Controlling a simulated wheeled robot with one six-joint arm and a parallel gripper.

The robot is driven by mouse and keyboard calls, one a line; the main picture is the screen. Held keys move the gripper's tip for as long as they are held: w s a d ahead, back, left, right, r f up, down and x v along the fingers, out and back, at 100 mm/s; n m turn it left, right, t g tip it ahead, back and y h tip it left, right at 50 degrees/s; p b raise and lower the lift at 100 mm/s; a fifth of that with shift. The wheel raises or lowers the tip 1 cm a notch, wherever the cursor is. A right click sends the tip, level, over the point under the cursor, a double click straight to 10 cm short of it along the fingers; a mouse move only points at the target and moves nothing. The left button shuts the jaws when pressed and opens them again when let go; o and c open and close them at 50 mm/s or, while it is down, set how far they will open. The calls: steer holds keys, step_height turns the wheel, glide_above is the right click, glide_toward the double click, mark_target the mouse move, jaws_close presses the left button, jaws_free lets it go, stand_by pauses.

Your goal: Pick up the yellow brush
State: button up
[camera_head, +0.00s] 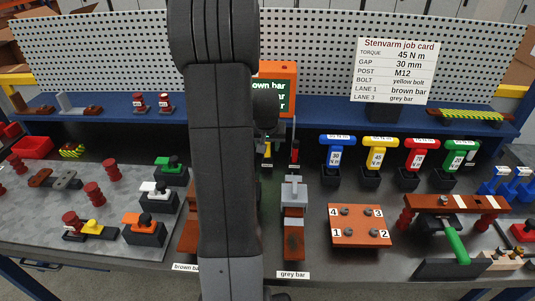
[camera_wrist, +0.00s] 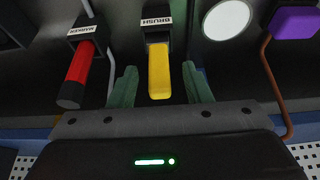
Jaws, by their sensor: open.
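The yellow brush (camera_wrist: 158,72) sits in a dark holder (camera_wrist: 156,36) labelled BRUSH in the wrist view, with its yellow handle toward my gripper. My gripper (camera_wrist: 161,85) is open. Its two greenish fingers stand on either side of the handle, with a visible gap on each side. The brush's lower part is hidden in or behind the holder. In the head view, a small yellow piece (camera_head: 267,149), likely the brush, shows at the right edge of my arm. My fingers are hidden there.
A red marker (camera_wrist: 79,72) stands in its own labelled holder beside the brush. A purple block (camera_wrist: 294,22), a white disc (camera_wrist: 227,19) and a brown cable are on the other side. In the head view, an orange-framed screen (camera_head: 277,84) stands behind.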

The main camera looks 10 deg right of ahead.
steer(key=shift+x, duration=0.95)
jaws_close()
steer(key=shift+r+b, duration=0.55)
steer(key=shift+r, duration=4.5)
